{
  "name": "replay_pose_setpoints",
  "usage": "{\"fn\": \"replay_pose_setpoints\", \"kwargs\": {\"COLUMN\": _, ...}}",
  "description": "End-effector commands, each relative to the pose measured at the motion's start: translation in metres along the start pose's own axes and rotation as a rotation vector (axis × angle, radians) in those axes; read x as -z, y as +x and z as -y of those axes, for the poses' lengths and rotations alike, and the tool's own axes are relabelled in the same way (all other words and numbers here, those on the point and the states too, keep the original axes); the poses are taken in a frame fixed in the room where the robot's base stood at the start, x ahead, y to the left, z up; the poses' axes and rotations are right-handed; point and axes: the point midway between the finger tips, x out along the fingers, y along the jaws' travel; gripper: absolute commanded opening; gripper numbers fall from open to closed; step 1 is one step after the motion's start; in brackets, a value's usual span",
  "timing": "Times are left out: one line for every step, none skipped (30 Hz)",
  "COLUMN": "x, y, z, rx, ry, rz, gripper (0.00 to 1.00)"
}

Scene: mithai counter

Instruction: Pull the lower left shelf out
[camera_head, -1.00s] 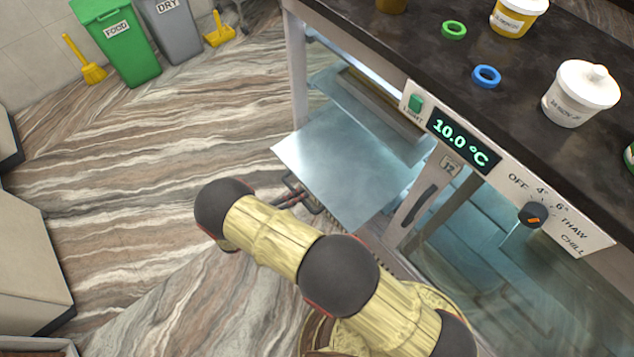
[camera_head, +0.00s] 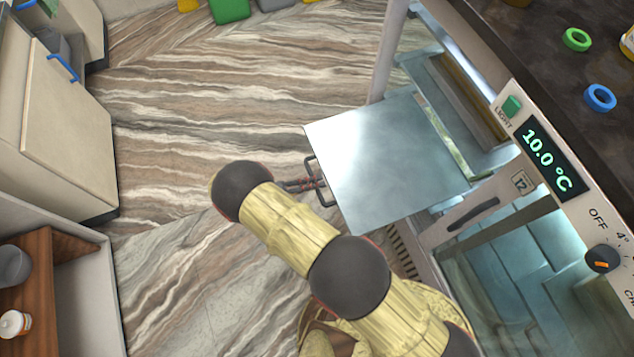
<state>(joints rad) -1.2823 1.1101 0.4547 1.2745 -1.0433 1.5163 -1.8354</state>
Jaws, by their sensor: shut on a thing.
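A flat metallic shelf (camera_head: 385,165) sticks out of the left bay of the chilled counter, over the striped floor. Its dark handle (camera_head: 312,166) is on its outer left edge. My gripper (camera_head: 312,184) is at this handle and shut on it; the fingertips are small and partly hidden by the handle. My arm with yellow links and dark joints reaches to it from the lower right. The inner end of the shelf is hidden inside the cabinet.
Another shelf (camera_head: 455,100) sits inside the bay above. A closed glass door with a black handle (camera_head: 473,213) is on the right. Beige cabinets (camera_head: 68,130) and a box with a wooden board stand at left. The striped floor (camera_head: 200,130) between is clear.

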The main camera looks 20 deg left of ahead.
Motion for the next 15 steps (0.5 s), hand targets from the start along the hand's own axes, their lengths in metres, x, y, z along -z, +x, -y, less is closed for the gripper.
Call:
{"fn": "replay_pose_setpoints", "kwargs": {"x": 0.0013, "y": 0.0007, "z": -0.0019, "rx": -0.002, "ry": -0.002, "rz": -0.001, "gripper": 0.00}}
{"fn": "replay_pose_setpoints", "kwargs": {"x": 0.0013, "y": 0.0007, "z": -0.0019, "rx": -0.002, "ry": -0.002, "rz": -0.001, "gripper": 0.00}}
{"fn": "replay_pose_setpoints", "kwargs": {"x": 0.0013, "y": 0.0008, "z": -0.0019, "rx": -0.002, "ry": -0.002, "rz": -0.001, "gripper": 0.12}}
{"fn": "replay_pose_setpoints", "kwargs": {"x": 0.0012, "y": 0.0008, "z": -0.0019, "rx": -0.002, "ry": -0.002, "rz": -0.001, "gripper": 0.13}}
{"fn": "replay_pose_setpoints", "kwargs": {"x": 0.0012, "y": 0.0008, "z": -0.0018, "rx": -0.002, "ry": -0.002, "rz": -0.001, "gripper": 0.15}}
{"fn": "replay_pose_setpoints", "kwargs": {"x": 0.0011, "y": 0.0008, "z": -0.0016, "rx": -0.002, "ry": -0.002, "rz": -0.001, "gripper": 0.17}}
{"fn": "replay_pose_setpoints", "kwargs": {"x": 0.0009, "y": 0.0007, "z": -0.0015, "rx": -0.002, "ry": -0.002, "rz": -0.001, "gripper": 0.19}}
{"fn": "replay_pose_setpoints", "kwargs": {"x": 0.0008, "y": 0.0007, "z": -0.0013, "rx": -0.001, "ry": -0.001, "rz": -0.001, "gripper": 0.21}}
{"fn": "replay_pose_setpoints", "kwargs": {"x": 0.0007, "y": 0.0006, "z": -0.0011, "rx": -0.001, "ry": -0.001, "rz": -0.001, "gripper": 0.23}}
{"fn": "replay_pose_setpoints", "kwargs": {"x": 0.0006, "y": 0.0005, "z": -0.0010, "rx": -0.001, "ry": -0.001, "rz": 0.000, "gripper": 0.25}}
{"fn": "replay_pose_setpoints", "kwargs": {"x": 0.0005, "y": 0.0005, "z": -0.0009, "rx": -0.001, "ry": -0.001, "rz": 0.000, "gripper": 0.27}}
{"fn": "replay_pose_setpoints", "kwargs": {"x": 0.0004, "y": 0.0005, "z": -0.0008, "rx": -0.001, "ry": -0.001, "rz": 0.000, "gripper": 0.28}}
{"fn": "replay_pose_setpoints", "kwargs": {"x": 0.0003, "y": 0.0005, "z": -0.0007, "rx": -0.001, "ry": 0.000, "rz": 0.000, "gripper": 0.28}}
{"fn": "replay_pose_setpoints", "kwargs": {"x": 0.0003, "y": 0.0004, "z": -0.0006, "rx": -0.001, "ry": 0.000, "rz": 0.000, "gripper": 0.28}}
{"fn": "replay_pose_setpoints", "kwargs": {"x": 0.0002, "y": 0.0004, "z": -0.0006, "rx": -0.001, "ry": 0.000, "rz": 0.000, "gripper": 0.28}}
